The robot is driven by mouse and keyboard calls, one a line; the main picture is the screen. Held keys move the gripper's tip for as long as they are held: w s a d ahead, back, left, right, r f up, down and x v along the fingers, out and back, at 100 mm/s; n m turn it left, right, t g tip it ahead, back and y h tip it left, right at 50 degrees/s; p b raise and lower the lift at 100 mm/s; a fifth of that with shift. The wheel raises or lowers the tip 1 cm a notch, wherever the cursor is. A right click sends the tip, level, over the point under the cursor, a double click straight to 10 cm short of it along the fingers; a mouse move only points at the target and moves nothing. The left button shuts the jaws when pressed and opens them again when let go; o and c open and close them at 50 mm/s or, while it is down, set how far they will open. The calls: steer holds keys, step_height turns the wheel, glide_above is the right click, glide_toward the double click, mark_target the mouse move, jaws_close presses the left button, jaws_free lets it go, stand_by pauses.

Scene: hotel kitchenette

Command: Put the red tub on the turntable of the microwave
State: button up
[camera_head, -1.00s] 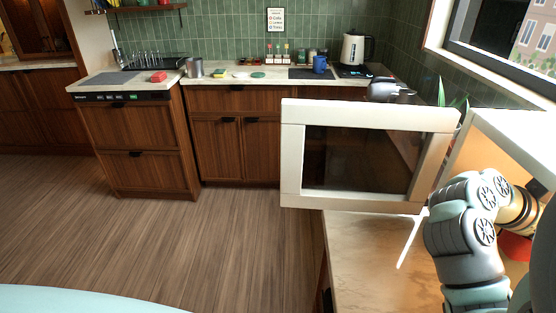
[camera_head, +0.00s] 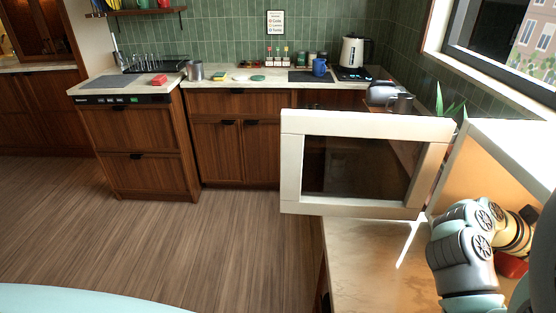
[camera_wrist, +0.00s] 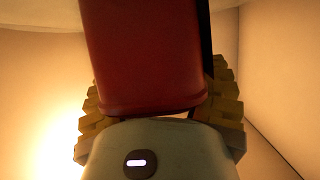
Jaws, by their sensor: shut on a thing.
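The red tub (camera_wrist: 145,60) fills the upper middle of the wrist view, between the two ridged fingers of my gripper (camera_wrist: 160,105), which is shut on it. In the head view only a small red part of the tub (camera_head: 512,266) shows below my wrist at the right edge. The microwave (camera_head: 515,145) is at the right, its white-framed door (camera_head: 365,120) wide open. My gripper and the tub are within its warmly lit cavity. A pale curved surface shows at the top of the wrist view; I cannot tell whether it is the turntable.
The open door stands out over the counter (camera_head: 365,255), left of my arm. A window is at the upper right. The floor is clear.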

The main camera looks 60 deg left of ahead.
steer(key=o, duration=1.3)
steer(key=shift+r, duration=0.1)
steer(key=v, duration=1.2)
